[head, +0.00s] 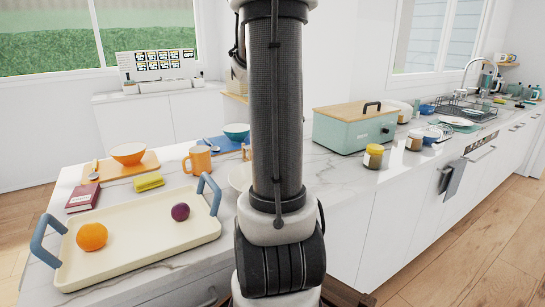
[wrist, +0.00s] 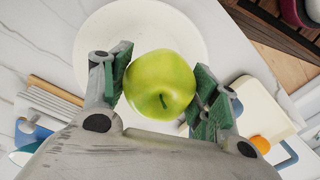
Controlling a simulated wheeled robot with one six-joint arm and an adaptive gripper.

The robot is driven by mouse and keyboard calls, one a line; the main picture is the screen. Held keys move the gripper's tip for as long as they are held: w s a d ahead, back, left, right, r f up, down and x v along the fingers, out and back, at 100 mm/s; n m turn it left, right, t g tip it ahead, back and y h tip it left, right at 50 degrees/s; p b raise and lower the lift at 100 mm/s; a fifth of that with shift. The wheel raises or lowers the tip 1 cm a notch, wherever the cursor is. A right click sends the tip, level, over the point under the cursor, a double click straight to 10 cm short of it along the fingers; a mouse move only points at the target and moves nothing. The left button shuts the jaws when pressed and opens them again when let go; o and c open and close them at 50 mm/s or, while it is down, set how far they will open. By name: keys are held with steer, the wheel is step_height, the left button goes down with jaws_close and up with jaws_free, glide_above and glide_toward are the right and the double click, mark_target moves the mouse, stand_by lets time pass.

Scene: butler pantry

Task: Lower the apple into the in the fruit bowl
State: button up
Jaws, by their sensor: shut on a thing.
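In the wrist view my gripper (wrist: 161,66) is shut on a green apple (wrist: 160,84), with a green-padded finger on each side. The apple's stem side faces the camera. Behind the apple is a round white bowl (wrist: 97,42), seen from above, and the visible part of it looks empty. The apple overlaps the bowl's lower right part; the gap between them is hard to judge. In the head view only a slice of the white bowl (head: 239,178) shows on the marble counter, left of my arm. My arm hides the gripper and the apple there.
A cream tray (head: 150,238) with blue handles holds an orange (head: 91,237) and a plum (head: 180,211), left of the bowl. An orange mug (head: 199,160) and a yellow sponge (head: 149,182) stand behind the tray. A teal bread box (head: 345,129) and jars stand to the right.

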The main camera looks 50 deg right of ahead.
steer(key=shift+f, duration=2.5)
steer(key=shift+f, duration=0.1)
steer(key=o, duration=1.2)
steer(key=shift+c, duration=0.2)
steer(key=r, duration=1.2)
steer(key=shift+d, duration=0.3)
